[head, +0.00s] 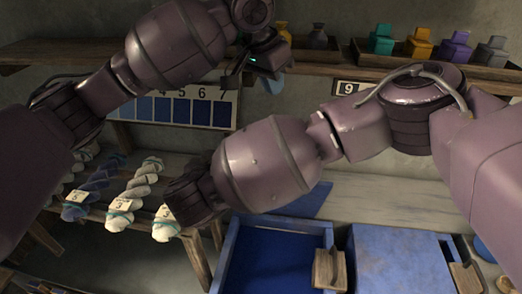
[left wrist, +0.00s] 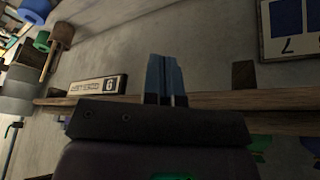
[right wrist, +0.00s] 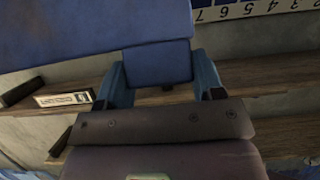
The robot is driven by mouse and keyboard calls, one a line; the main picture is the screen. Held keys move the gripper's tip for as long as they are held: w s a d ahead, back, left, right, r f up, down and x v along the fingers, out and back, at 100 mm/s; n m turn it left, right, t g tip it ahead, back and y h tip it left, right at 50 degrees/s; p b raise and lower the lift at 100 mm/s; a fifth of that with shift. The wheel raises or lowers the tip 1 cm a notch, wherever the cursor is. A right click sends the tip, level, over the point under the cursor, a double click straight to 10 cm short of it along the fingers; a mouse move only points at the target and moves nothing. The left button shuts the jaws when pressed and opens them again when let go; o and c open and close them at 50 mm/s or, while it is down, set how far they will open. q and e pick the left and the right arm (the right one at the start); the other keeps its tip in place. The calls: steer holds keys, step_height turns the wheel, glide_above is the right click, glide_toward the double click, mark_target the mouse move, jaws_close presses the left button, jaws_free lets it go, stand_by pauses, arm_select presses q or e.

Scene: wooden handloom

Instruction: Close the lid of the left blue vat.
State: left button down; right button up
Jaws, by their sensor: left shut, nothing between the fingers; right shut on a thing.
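The left blue vat (head: 275,262) stands open at the bottom middle of the head view, its deep blue inside showing. A blue slab (head: 312,200) shows partly behind my right arm, above the vat. My right gripper (right wrist: 160,72) is hidden behind its arm in the head view. In the right wrist view its fingers are shut on a blue piece that looks like part of the lid (right wrist: 95,28), whose broad panel fills the top. My left gripper (head: 271,82) is raised near the upper shelf; its fingertips (left wrist: 166,60) are together and empty.
The right vat (head: 398,262) is covered. Wooden blocks (head: 330,268) sit by the vats. Yarn skeins (head: 133,195) lie on a bench at left. A shelf (head: 355,62) with coloured bottles and a numbered swatch card (head: 185,108) are behind. My right arm crosses above the left vat.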

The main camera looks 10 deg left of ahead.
steer(key=shift+w+r, duration=0.1)
arm_select(q)
step_height(320, 180, down, 17)
steer(key=s+a+n+g+y, duration=0.1)
steer(key=a+n+g+y, duration=0.1)
steer(key=n+g, duration=0.3)
steer(key=shift+s+a+f+n+y, duration=0.2)
steer(key=shift+n+y, duration=0.2)
steer(key=shift+n, duration=0.8)
